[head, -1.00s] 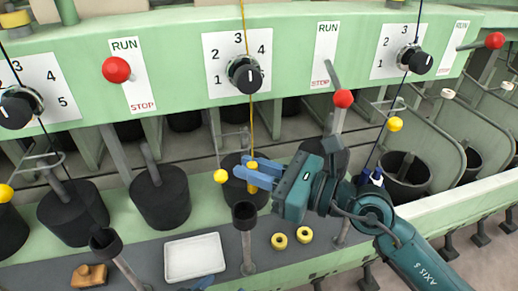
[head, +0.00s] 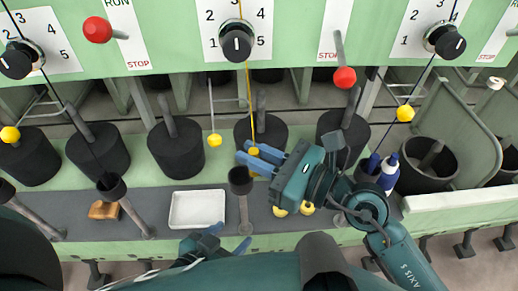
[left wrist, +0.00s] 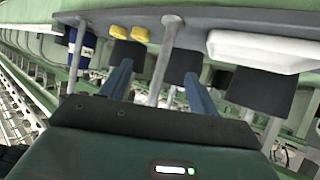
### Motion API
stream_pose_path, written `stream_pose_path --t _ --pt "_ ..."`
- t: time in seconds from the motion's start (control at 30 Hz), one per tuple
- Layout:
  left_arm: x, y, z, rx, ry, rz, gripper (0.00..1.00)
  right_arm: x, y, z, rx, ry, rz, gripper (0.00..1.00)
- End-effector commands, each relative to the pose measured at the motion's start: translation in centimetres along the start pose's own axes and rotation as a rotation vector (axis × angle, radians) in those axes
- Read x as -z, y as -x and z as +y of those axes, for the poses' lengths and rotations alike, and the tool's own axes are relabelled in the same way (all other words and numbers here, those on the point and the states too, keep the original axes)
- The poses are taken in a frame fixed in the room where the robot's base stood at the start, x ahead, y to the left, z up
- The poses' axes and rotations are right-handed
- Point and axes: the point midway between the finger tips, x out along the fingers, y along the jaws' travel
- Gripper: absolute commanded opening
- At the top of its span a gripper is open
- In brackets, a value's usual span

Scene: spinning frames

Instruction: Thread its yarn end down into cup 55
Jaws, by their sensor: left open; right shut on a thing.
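The yellow yarn (head: 249,95) runs down past the middle dial to my right gripper (head: 256,163), which is shut on its end, with a yellow piece showing at the fingers. A dark cup (head: 240,183) on a grey post stands just left of and below these fingers in the head view. I cannot read a number on it; it is the cup nearest the yarn. The yarn end appears outside the cup. My left gripper (head: 208,240) is low, in front of the white tray; in the left wrist view it is open (left wrist: 160,85), with a grey post showing between its fingers.
The white tray (head: 197,209), a brown block (head: 104,210), yellow rings (head: 306,208) and a blue-and-white bottle (head: 389,172) are on the grey shelf. Another cup (head: 111,187) stands left. Black cans (head: 178,148) line the back. A red-knobbed lever (head: 344,77) hangs above my right arm.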

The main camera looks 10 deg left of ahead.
Motion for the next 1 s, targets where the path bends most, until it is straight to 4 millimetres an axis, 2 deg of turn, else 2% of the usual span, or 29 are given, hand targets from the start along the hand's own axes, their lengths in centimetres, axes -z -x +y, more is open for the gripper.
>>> stream_pose_path --t 0.3,0.33,0.4,0.6,0.93,0.97,1.0 --pt "0.0 0.1 -0.1 0.001 -0.007 -0.002 0.61 0.0 -2.8 0.7 -0.002 -0.001 -0.002 0.0" --pt "-0.3 -0.1 -0.1 0.001 -0.008 -0.003 0.61 0.5 -2.9 0.7 -0.001 0.0 0.0 0.0" --pt "-1.0 -0.6 -0.2 -0.002 0.001 0.0 0.61 1.8 -2.8 0.6 0.0 0.0 0.003 0.0" --pt "-1.6 -1.0 -0.2 -0.008 0.028 0.008 0.61 3.4 -2.8 0.6 0.0 0.001 0.0 0.0" --pt "-0.5 -0.9 -0.1 -0.005 0.047 0.032 0.61 3.5 -2.8 0.6 0.0 0.0 0.0 0.0" --pt "-0.5 -0.8 -0.1 -0.005 0.048 0.031 0.61 3.5 -2.8 0.6 0.0 0.0 0.0 0.16" --pt "-0.5 -0.8 -0.1 -0.005 0.048 0.03 0.61 3.5 -2.8 0.6 0.0 0.0 0.0 0.19"
